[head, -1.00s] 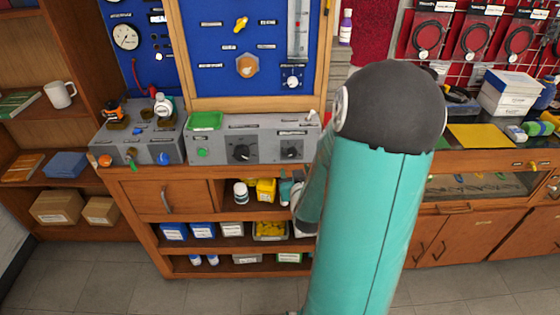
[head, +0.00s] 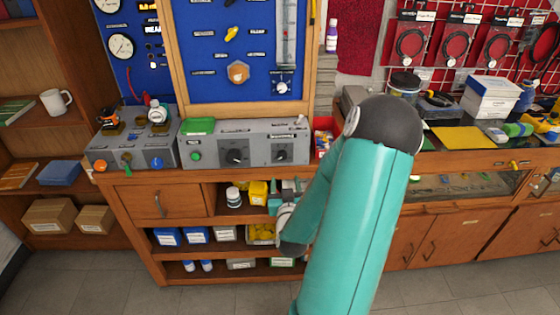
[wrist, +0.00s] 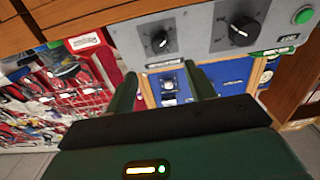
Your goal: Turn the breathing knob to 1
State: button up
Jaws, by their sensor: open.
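A grey console (head: 210,150) stands on the bench with two black knobs, a left one (head: 236,157) and a right one (head: 280,156). Another black-and-white knob (head: 282,87) is on the blue panel above. The labels are too small to read, so I cannot tell which is the breathing knob. My gripper (head: 281,193) is below the console's right part, in front of the open shelf. In the wrist view, which is upside down, the open, empty gripper (wrist: 160,74) shows two dark green fingers apart. The right console knob (wrist: 160,42) lies just beyond them, the larger left knob (wrist: 242,30) beside it.
A green button (head: 195,157) is at the console's left. A smaller grey box with valves (head: 130,150) stands left of it. A red bin (head: 325,135) is at its right. Bottles and boxes fill the shelf below. The floor in front is clear.

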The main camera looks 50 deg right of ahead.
aim_at(283, 157)
jog(key=x, duration=1.2)
jog(key=shift+s, duration=0.1)
jog(key=c, duration=1)
